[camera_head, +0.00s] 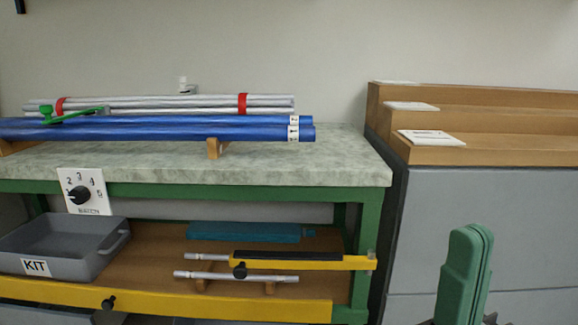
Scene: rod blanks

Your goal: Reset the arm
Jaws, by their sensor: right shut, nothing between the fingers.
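My right gripper (472,235) stands at the bottom right, pointing up, its green fingers pressed together with nothing between them. It is in front of the grey cabinet and apart from the bench. My left gripper is not in view. On the bench, blue rods (180,129) with white numbered end labels rest on wooden supports. Silver rods (190,102) with red bands lie behind them. A small green tool (65,117) lies over the rods at the left.
The green-framed bench has a speckled top (340,160) and a dial (80,195) at its front. Below are a grey KIT bin (60,235), a yellow bar (320,263) and a silver rod (225,275). Wooden steps (480,125) top the grey cabinet (500,210) at the right.

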